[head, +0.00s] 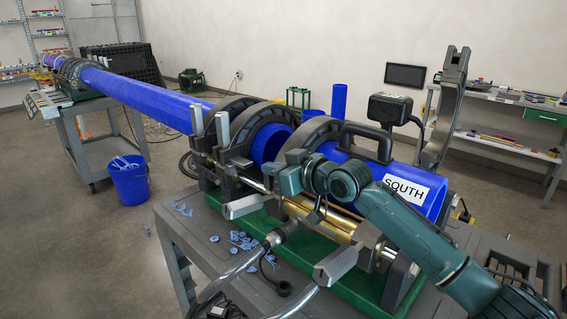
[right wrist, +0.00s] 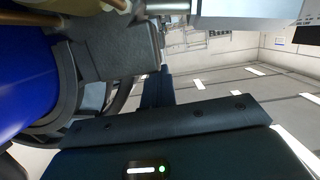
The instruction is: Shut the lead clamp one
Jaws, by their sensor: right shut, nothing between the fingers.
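An open clamp half (head: 450,110) stands swung up at the right end of the blue pipe marked SOUTH (head: 432,187). Other dark clamp rings, including a middle ring (head: 308,135) and a left ring (head: 230,112), arch over the pipes. No label shows which one is lead clamp one. My right gripper (head: 287,181) is shut and empty, at the near side of the SOUTH pipe, left of and below the open half. Its dark fingers (right wrist: 157,90) show in the right wrist view, with blue pipe (right wrist: 25,75) at left. Contact there is unclear. My left gripper is out of view.
A black handle (head: 367,136) and a black box with a cable (head: 390,108) stick up above the SOUTH pipe. Brass cylinders (head: 325,222), hoses and blue shavings (head: 243,240) crowd the cart's near side. A blue bucket (head: 129,180) stands on the floor at left.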

